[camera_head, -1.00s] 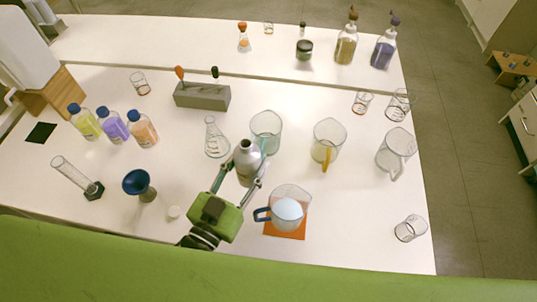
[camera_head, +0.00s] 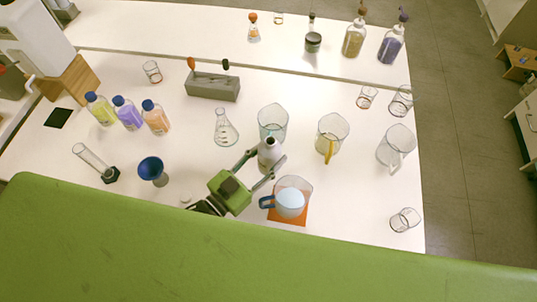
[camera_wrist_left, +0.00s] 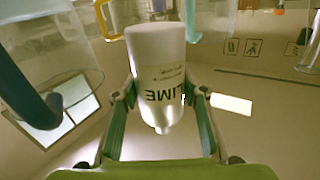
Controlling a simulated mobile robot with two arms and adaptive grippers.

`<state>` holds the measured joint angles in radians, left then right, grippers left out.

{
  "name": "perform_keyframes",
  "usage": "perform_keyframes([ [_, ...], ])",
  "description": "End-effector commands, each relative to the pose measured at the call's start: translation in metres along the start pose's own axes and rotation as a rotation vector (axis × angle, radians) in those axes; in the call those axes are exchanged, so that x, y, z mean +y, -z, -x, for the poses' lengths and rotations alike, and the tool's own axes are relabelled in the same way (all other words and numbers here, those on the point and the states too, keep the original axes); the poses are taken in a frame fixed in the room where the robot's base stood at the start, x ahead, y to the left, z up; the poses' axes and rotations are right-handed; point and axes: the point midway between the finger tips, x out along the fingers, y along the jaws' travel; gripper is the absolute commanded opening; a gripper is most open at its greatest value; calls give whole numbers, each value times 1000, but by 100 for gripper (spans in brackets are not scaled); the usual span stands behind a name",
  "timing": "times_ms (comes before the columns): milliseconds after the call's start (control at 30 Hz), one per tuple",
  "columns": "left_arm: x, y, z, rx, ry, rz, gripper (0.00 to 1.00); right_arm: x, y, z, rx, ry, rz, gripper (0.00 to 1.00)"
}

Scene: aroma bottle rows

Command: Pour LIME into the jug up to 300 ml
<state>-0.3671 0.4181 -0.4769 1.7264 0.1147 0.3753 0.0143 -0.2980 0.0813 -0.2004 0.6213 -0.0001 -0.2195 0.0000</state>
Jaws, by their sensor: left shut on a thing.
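My left gripper (camera_head: 266,165) is shut on the grey-white LIME bottle (camera_head: 269,155). The label "LIME" reads upside down on the bottle in the left wrist view (camera_wrist_left: 160,75), whose picture looks inverted. In the head view its narrow mouth points up towards the camera, and it looks roughly upright. The clear jug with a blue handle (camera_head: 303,187) stands on an orange mat (camera_head: 288,222), just in front and to the right of the bottle. A pale bluish-white surface shows inside this jug; its level cannot be read. My right gripper is not in view.
Close behind the bottle stands a jug with a greenish handle (camera_head: 273,117). A yellow-handled jug (camera_head: 333,128) and a white-handled jug (camera_head: 397,143) stand to the right. A flask (camera_head: 224,132), a blue funnel (camera_head: 151,168) and colored bottles (camera_head: 127,115) are left.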

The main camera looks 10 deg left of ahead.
Motion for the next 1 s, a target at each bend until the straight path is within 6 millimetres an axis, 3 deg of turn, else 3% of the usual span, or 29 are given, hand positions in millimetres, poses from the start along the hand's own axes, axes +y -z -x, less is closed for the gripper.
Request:
perform_keyframes([
  [1000,2,15,0,35,1,-139,9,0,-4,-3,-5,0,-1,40],
])
